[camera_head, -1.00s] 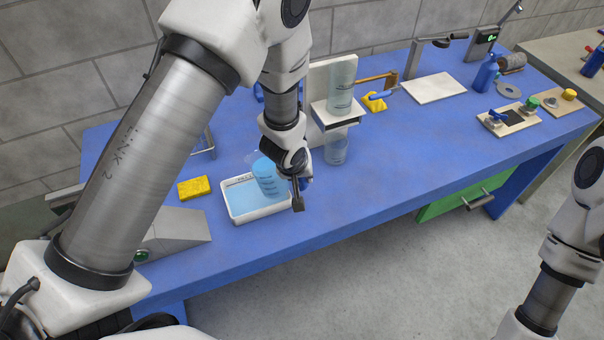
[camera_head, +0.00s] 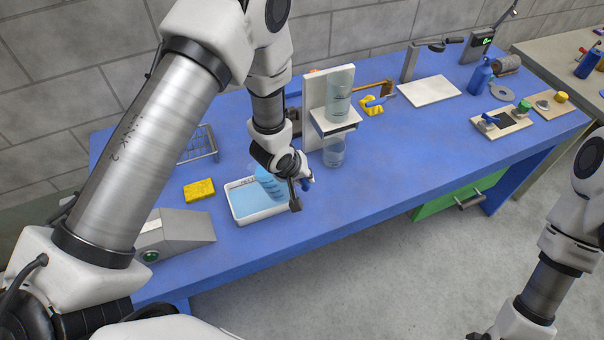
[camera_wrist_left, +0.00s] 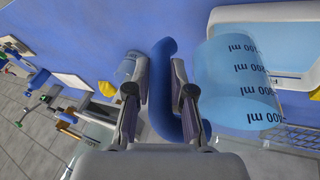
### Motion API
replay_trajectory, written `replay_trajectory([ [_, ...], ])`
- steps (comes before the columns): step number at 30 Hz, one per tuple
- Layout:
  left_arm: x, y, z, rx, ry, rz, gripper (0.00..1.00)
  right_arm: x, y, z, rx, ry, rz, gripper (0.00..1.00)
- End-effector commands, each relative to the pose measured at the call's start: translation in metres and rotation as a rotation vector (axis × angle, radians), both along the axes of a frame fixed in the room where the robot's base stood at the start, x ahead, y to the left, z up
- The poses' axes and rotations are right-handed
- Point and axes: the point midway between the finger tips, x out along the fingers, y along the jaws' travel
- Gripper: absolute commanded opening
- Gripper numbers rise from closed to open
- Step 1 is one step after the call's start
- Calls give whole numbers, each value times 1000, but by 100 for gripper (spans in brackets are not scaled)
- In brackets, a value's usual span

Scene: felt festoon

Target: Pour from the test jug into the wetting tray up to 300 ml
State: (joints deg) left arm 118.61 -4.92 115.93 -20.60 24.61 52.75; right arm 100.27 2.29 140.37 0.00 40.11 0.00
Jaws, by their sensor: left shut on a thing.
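My left gripper (camera_head: 300,194) is shut on the blue handle (camera_wrist_left: 166,90) of the test jug (camera_head: 268,182). The jug is clear, holds light blue liquid, and tilts over the wetting tray. In the left wrist view its ml marks appear upside down on the jug wall (camera_wrist_left: 238,85). The white wetting tray (camera_head: 236,214) holds blue liquid on the blue table; its edge also shows in the left wrist view (camera_wrist_left: 262,13). My arm partly hides the jug, and I cannot read the tray's level. Only a dark bit of my right gripper (camera_head: 478,336) shows at the bottom edge.
A yellow sponge (camera_head: 199,190) lies left of the tray, near a wire rack (camera_head: 200,146). A grey sloped box with a green button (camera_head: 178,234) stands in front left. A white stand (camera_head: 315,92) with clear cylinders (camera_head: 334,152) is right of my gripper. The table's front middle is clear.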

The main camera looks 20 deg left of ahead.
Motion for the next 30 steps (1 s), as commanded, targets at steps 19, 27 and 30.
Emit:
replay_trajectory([
  [19, 0, -2, 6, -47, -9, 1, 0, 0, 0, 11, 0, 0, 0, 40],
  [27, 0, -1, 13, -125, -27, 2, 0, 0, 0, 12, 0, 0, 0, 40],
  [30, 0, -1, 17, -176, -38, 2, 0, 0, 0, 12, 0, 0, 0, 40],
])
